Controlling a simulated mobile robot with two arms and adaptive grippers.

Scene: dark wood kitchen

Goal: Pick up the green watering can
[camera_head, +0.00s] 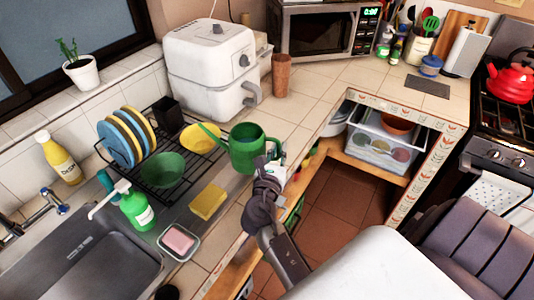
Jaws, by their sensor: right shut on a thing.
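The green watering can (246,148) is near the counter's front edge, right of the dish rack, with its spout pointing left over the rack. My right gripper (268,164) reaches it from the front and is shut on the right side of the can. The fingers are small and partly hidden by the gripper body, so the exact grip is hard to see. The can looks upright. I cannot tell whether its base touches the counter. My left gripper is not in view.
The dish rack (150,184) holds plates, a green bowl (165,169) and a yellow bowl (201,138). A brown cup (281,75), white air fryer (208,67) and microwave (322,30) stand behind. A yellow sponge (208,202) lies in front. Tiled counter to the right is clear.

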